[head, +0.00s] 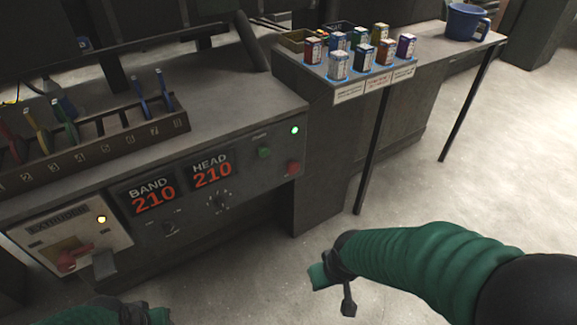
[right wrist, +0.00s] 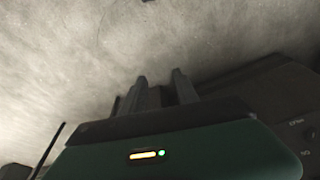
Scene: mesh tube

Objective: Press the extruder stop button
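The extruder control panel (head: 230,180) is on the front of the grey bench. A red button (head: 292,168) is near its right end, with a green button (head: 264,152) to its left and a lit green lamp (head: 295,130) above. My right gripper (head: 348,302) hangs over the floor, right of and below the red button, clear of the panel. In the right wrist view its two fingers (right wrist: 162,90) stand apart with nothing between them. Part of my left arm shows at the bottom left edge; its fingers are out of frame.
A switch box (head: 120,235) with a red handle (head: 75,260) is at the panel's left. A numbered tool rack (head: 150,135) sits on the bench. A side table (head: 440,52) holds several small cans and a blue mug (head: 465,22). The floor before the panel is clear.

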